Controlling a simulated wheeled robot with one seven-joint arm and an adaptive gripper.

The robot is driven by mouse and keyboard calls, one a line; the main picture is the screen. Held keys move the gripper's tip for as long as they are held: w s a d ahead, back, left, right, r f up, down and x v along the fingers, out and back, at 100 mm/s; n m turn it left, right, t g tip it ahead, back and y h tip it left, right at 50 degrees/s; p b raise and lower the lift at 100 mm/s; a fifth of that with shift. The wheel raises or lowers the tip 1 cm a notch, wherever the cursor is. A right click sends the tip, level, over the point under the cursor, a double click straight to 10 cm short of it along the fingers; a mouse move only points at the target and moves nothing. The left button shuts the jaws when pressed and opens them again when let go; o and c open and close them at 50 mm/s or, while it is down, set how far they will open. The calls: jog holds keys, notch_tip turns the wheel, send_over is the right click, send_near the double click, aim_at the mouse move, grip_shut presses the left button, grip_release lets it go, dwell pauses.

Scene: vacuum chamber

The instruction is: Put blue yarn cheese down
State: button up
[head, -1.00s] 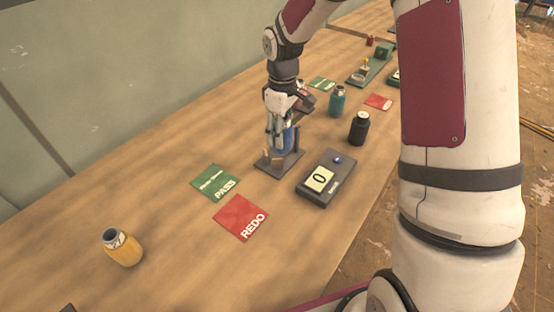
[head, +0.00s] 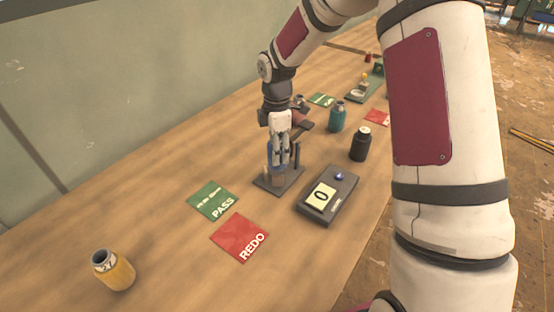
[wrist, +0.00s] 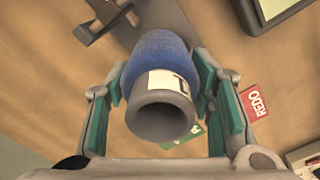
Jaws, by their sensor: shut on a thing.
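The blue yarn cheese (wrist: 160,52) is a blue wound body on a grey tube with a white label bearing a dark letter. My gripper (wrist: 165,90) is shut on it, with a teal-padded finger on each side. In the head view, my gripper (head: 283,158) points down over a small dark stand (head: 290,183). Only a sliver of the blue yarn cheese (head: 271,157) shows there, behind the fingers. I cannot tell whether it touches the stand. The stand's bracket (wrist: 100,18) also shows in the wrist view, beside the yarn.
A grey display box (head: 342,183) reading 0 is right of the stand. A green PASS card (head: 212,199) and red REDO card (head: 240,238) lie in front.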

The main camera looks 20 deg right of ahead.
jog(key=shift+f, duration=1.85)
jog(key=shift+f, duration=0.15)
jog(key=o, duration=1.3)
